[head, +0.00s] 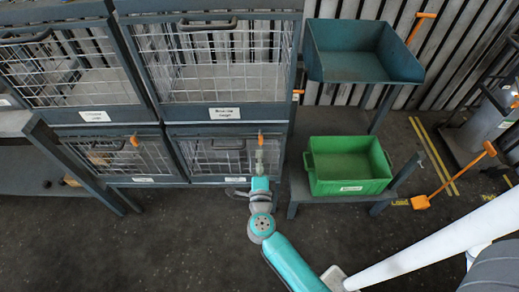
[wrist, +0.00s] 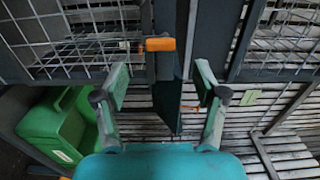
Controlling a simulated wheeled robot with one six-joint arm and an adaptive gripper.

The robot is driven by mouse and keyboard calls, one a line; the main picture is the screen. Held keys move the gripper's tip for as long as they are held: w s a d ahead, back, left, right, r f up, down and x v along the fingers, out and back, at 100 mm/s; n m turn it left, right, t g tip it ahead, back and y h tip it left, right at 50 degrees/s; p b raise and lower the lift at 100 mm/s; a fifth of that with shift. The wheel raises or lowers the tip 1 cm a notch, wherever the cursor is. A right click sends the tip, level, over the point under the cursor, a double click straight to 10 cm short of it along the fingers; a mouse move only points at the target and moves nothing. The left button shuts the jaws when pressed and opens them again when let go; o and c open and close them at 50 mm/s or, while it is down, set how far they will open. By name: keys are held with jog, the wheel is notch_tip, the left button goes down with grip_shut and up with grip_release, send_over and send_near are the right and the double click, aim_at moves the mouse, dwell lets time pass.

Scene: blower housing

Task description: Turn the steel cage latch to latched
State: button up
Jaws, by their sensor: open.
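A cage latch with an orange grip (head: 260,139) is at the upper right of the lower right wire cage (head: 215,157) in the head view. In the wrist view its orange grip (wrist: 160,44) lies crosswise just beyond the fingertips, near a dark post. My gripper (head: 261,163) is at this cage's right side, just below the grip. In the wrist view my gripper (wrist: 160,80) is open, its fingers on either side of the post, with nothing between them. I cannot read which cage is the steel one, and the latch's setting is unclear.
Another orange latch grip (head: 135,141) is on the lower left cage. Two larger wire cages stand above. A green crate (head: 348,180) sits on a low stand to the right, below a teal bin (head: 345,66). An orange-handled tool (head: 421,201) stands farther right. The front floor is clear.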

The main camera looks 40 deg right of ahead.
jog(key=shift+v, duration=1.95)
jog(key=s+a+r+n+y, duration=0.3)
jog(key=s+n, duration=0.5)
jog(key=s, duration=0.3)
jog(key=s+a+r+n+y, duration=0.3)
jog(key=s+n, duration=0.5)
jog(key=s, duration=0.3)
jog(key=s+a+r+n+y, duration=0.3)
jog(key=s+n, duration=0.6)
jog(key=s, duration=0.3)
jog(key=shift+a+y, duration=0.6)
jog(key=shift+y, duration=0.2)
